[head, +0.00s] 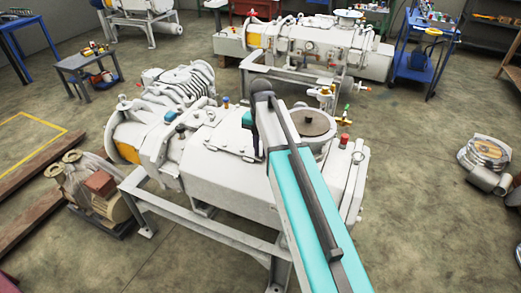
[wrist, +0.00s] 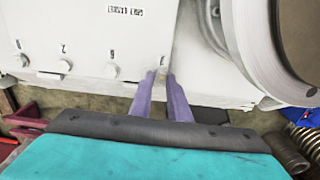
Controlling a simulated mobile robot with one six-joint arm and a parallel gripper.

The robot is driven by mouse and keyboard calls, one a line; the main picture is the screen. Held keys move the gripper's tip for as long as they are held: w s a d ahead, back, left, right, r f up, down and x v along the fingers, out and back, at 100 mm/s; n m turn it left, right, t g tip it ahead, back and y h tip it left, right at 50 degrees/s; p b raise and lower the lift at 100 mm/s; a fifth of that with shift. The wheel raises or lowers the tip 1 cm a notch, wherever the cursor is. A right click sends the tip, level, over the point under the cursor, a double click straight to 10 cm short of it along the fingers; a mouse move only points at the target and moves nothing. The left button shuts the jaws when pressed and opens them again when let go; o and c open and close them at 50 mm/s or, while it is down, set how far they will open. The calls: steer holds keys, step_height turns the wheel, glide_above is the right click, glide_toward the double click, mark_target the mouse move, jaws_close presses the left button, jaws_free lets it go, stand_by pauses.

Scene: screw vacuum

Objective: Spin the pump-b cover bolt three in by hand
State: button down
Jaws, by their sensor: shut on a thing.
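The white pump (head: 235,165) stands in the middle of the head view, with my arm reaching over it. My gripper is hidden behind the arm there. In the wrist view, the white cover face (wrist: 100,28) carries a row of pale bolts along its lower edge: one at far left (wrist: 22,60), one by the mark "2" (wrist: 63,65) and one further right (wrist: 109,71). My gripper (wrist: 160,74) has its two purple fingers shut on a small cover bolt (wrist: 160,71) at the right end of this row. Its number is too blurred to read.
A round flange (wrist: 275,50) stands close on the right in the wrist view. A second white pump (head: 310,50) is at the back. The floor at right is mostly clear.

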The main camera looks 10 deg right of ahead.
steer(key=m, duration=0.6)
steer(key=shift+p, duration=0.35)
steer(key=m, duration=0.5)
steer(key=shift+w, duration=0.1)
steer(key=m, duration=0.6)
steer(key=shift+w+r+p, duration=0.1)
steer(key=shift+p, duration=0.25)
steer(key=m, duration=0.5)
steer(key=shift+m, duration=0.3)
steer(key=m, duration=0.6)
steer(key=shift+w+d, duration=0.1)
steer(key=m, duration=1.1)
steer(key=shift+m, duration=0.3)
steer(key=m, duration=0.4)
steer(key=shift+p, duration=0.3)
steer(key=shift+m, duration=0.3)
